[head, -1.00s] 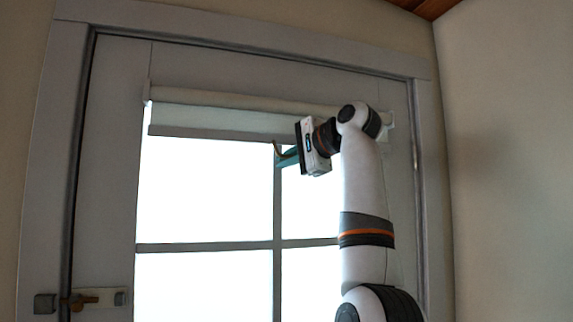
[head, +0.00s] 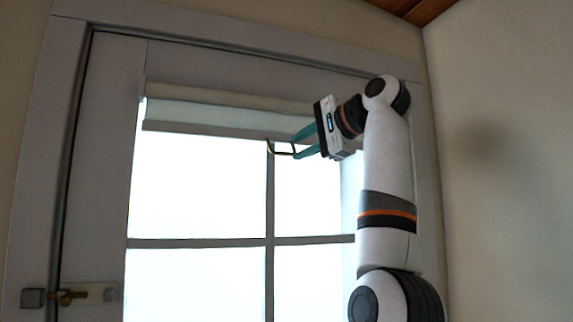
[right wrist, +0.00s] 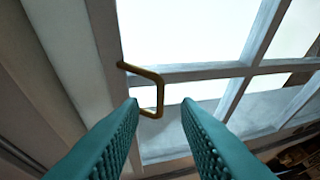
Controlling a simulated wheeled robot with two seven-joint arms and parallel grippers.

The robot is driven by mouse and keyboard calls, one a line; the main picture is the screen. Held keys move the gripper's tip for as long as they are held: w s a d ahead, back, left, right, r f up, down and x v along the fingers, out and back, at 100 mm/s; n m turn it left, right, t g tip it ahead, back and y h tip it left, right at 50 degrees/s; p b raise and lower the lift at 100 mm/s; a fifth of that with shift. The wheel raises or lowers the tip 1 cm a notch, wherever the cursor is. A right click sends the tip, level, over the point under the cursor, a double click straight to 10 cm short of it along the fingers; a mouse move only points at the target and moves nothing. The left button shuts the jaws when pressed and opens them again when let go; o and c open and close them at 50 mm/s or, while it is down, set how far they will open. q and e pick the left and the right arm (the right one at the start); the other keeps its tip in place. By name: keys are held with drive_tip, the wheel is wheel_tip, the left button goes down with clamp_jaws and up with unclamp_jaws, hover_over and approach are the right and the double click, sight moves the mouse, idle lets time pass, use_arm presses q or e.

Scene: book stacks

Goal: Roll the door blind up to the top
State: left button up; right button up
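The door blind (head: 205,115) is mostly rolled up. A short pale strip of it hangs below its roller at the top of the door window, with a bottom bar along its lower edge. A thin brass-coloured pull handle (head: 281,151) sticks out from that bar; in the right wrist view the handle (right wrist: 160,92) shows as a bent loop. My right gripper (head: 298,147) is open, its teal fingers apart and level with the handle. In the right wrist view the fingertips (right wrist: 160,103) are on either side of the handle's outer end, with gaps visible. My left gripper is out of view.
The grey door frame (head: 45,170) surrounds the window. A dark bar grid (head: 200,243) divides the bright glass. A door latch (head: 70,296) is at lower left. A plain wall (head: 500,180) stands to the right of my arm.

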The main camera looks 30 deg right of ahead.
drive_tip(key=b+v, duration=0.1)
drive_tip(key=v, duration=0.3)
drive_tip(key=shift+s, duration=0.25)
idle(0.3)
